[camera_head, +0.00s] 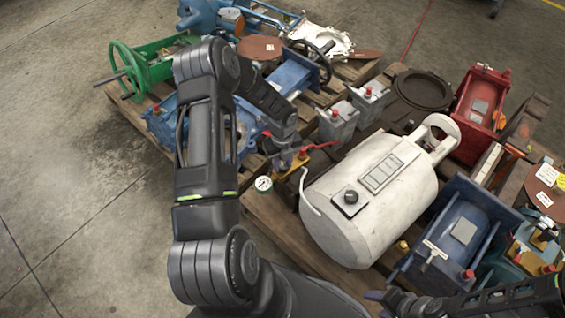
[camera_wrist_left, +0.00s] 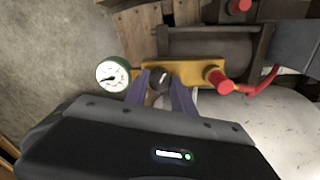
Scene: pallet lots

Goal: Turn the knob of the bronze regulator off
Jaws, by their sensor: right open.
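The bronze regulator (camera_wrist_left: 203,72) is a yellowish metal body with a white-faced, green-rimmed gauge (camera_wrist_left: 112,74) at its left end and a red cap (camera_wrist_left: 219,82) at its right. Its black knob (camera_wrist_left: 159,79) has a white mark. In the head view the regulator (camera_head: 288,170) is partly hidden by my left arm. My left gripper (camera_wrist_left: 158,82) has a finger on each side of the black knob and is shut on it. My right gripper (camera_head: 380,297) is open at the bottom edge of the head view, away from the regulator.
A white tank (camera_head: 368,210) with a black dial lies right of the regulator on the pallet. A red hose (camera_wrist_left: 262,82) leaves the red cap. Grey boxes (camera_head: 338,122), a blue unit (camera_head: 455,240) and a green handwheel frame (camera_head: 150,65) crowd the pallets. Bare floor (camera_head: 60,170) lies left.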

